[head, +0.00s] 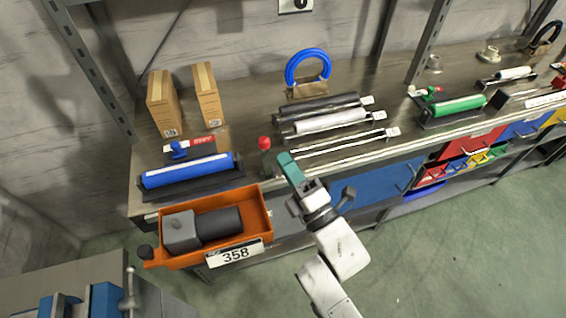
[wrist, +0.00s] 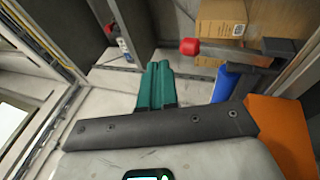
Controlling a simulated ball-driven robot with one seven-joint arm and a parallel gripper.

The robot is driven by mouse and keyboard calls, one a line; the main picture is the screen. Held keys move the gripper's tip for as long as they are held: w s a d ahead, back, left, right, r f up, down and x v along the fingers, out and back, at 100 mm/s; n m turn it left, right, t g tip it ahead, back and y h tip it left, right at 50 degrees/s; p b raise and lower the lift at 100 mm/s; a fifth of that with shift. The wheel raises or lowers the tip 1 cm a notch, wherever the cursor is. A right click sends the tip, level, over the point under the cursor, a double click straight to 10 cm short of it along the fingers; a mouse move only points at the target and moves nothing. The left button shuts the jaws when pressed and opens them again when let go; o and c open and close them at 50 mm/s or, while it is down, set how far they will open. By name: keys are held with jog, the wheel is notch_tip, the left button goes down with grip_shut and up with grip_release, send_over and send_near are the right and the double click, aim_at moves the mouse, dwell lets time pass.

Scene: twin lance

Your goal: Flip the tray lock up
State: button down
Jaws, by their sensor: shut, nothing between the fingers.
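A lever with a red knob (head: 264,143), which looks like the tray lock, stands at the shelf's front edge just beyond the orange tray (head: 262,207). In the wrist view its red knob (wrist: 189,46) is at the left end of a dark bar that runs to the right. I cannot tell its exact tilt. My gripper (head: 284,158) has teal fingers, shut and empty, just right of the red knob in the head view.
The tray holds a grey and black cylindrical part (head: 205,228). A blue roller (head: 187,171) lies behind the tray, with two cardboard boxes (head: 207,97) further back. Metal rods (head: 340,145) and rollers lie right of my gripper. Open floor (head: 450,240) is at the lower right.

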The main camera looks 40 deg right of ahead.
jog(key=s+r+b, duration=0.1)
jog(key=s, duration=0.7)
jog(key=shift+s+a+b, duration=0.2)
jog(key=shift+s+b, duration=0.1)
jog(key=shift+r, duration=0.1)
jog(key=d+f+m+g+h, duration=0.2)
jog(key=d+f+m+g, duration=0.3)
jog(key=f+m+g, duration=0.7)
jog(key=s+f+m+g+y, duration=0.1)
jog(key=s+f+m+g, duration=0.2)
jog(key=s, duration=0.4)
jog(key=s+a+f+m+g+y, duration=0.1)
jog(key=s+f+m+g, duration=0.3)
jog(key=s+f+g, duration=0.1)
jog(key=shift+s+a+f+g+y, duration=0.25)
jog(key=shift+s+f+g, duration=0.2)
jog(key=shift+s, duration=0.65)
